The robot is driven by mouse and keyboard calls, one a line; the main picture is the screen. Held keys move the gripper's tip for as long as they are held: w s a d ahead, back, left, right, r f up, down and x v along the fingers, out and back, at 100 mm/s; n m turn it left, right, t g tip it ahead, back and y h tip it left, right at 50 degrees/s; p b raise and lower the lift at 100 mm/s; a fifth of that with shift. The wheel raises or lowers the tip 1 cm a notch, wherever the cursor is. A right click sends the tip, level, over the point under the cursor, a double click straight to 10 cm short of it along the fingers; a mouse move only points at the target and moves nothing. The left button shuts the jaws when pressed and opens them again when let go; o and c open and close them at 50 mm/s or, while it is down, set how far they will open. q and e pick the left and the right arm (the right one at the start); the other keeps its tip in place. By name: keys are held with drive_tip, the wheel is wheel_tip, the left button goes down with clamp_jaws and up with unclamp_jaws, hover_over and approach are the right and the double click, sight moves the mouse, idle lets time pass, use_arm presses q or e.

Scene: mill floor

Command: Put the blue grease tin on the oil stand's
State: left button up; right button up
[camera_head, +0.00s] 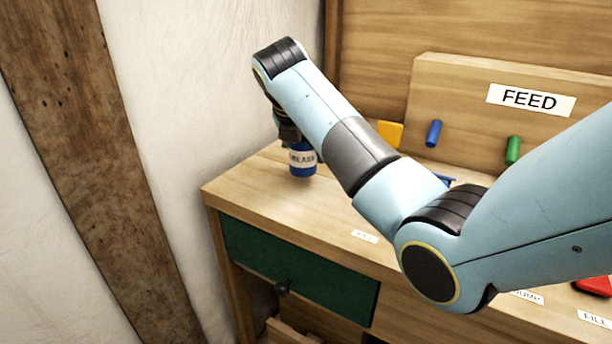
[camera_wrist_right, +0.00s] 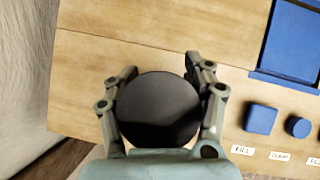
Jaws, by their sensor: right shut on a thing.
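The blue grease tin (camera_head: 302,160) has a white label and is at the left end of the wooden bench top. My right gripper (camera_head: 287,135) is shut on it from above, mostly hidden behind my own arm. In the right wrist view the tin's dark round top (camera_wrist_right: 158,110) sits between the two fingers of my right gripper (camera_wrist_right: 160,105). I cannot tell whether the tin touches the bench. No oil stand can be made out for sure. My left gripper is not in view.
The bench top (camera_head: 240,185) is clear around the tin. A FEED board (camera_head: 455,90) with blue (camera_head: 433,133) and green (camera_head: 513,150) pegs stands behind. A yellow block (camera_head: 390,133) is beside it. A green drawer (camera_head: 300,270) is below. A blue tray (camera_wrist_right: 290,45) lies to the right.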

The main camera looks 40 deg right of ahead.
sight(306, 162)
wheel_tip(306, 162, down, 4)
drive_tip(key=b, duration=0.3)
drive_tip(key=shift+f+b, duration=0.1)
drive_tip(key=shift+b, duration=0.2)
drive_tip(key=shift+r, duration=0.2)
drive_tip(key=shift+f, duration=0.15)
drive_tip(key=o, duration=1.5)
drive_tip(key=shift+s+a+r, duration=0.1)
drive_tip(key=shift+r, duration=0.2)
drive_tip(key=p+v, duration=0.1)
drive_tip(key=v, duration=1)
drive_tip(key=shift+s+a+r, duration=0.1)
drive_tip(key=shift+s+r, duration=0.05)
drive_tip(key=shift+r, duration=0.15)
